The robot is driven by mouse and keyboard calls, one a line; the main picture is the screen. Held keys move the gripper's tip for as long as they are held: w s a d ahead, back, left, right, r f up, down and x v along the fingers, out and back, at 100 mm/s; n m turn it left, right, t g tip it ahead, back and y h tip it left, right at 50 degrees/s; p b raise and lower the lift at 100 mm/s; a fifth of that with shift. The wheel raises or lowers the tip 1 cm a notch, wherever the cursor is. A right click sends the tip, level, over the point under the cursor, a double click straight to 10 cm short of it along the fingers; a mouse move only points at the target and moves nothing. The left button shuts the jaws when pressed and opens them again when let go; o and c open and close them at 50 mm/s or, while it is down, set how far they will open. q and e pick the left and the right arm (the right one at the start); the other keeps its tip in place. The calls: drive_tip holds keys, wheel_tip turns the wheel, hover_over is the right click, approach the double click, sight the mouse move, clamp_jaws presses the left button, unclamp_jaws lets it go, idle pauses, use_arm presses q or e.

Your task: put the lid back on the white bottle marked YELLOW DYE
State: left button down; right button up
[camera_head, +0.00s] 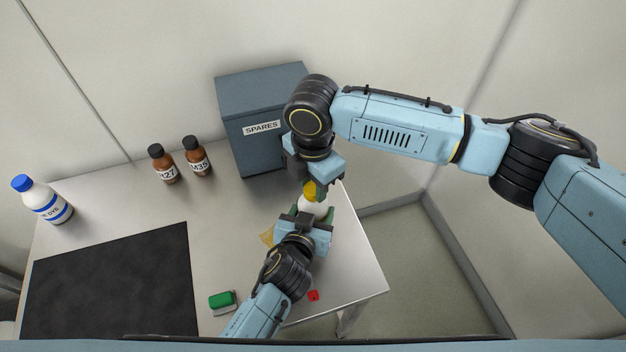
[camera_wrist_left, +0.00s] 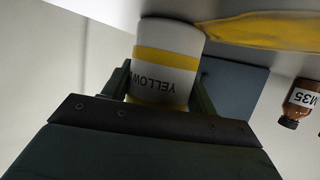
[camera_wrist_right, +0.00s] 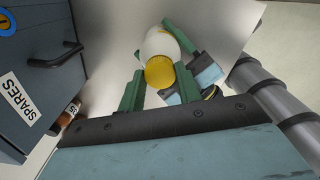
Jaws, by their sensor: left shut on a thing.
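The white bottle (camera_head: 319,209) stands at the table's right side. In the left wrist view the bottle (camera_wrist_left: 168,42) shows a yellow band and the letters YELLOW. My left gripper (camera_head: 310,214) is shut around its body. The yellow lid (camera_head: 310,190) is at the bottle's top, under my right gripper (camera_head: 315,187). Whether the lid is seated on the neck is hidden.
A grey SPARES box (camera_head: 245,110) stands close behind. Brown bottles M27 (camera_head: 163,166) and M35 (camera_head: 197,157), a blue-capped bottle (camera_head: 45,203) and a black mat (camera_head: 110,280) are left. A yellow cloth (camera_head: 267,236), green block (camera_head: 221,300) and red cube (camera_head: 313,295) lie near my left arm.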

drive_tip(key=c, duration=0.5)
drive_tip(key=m, duration=1.1)
drive_tip(key=o, duration=1.1)
drive_tip(key=shift+o, duration=0.2)
wheel_tip(320, 180, up, 12)
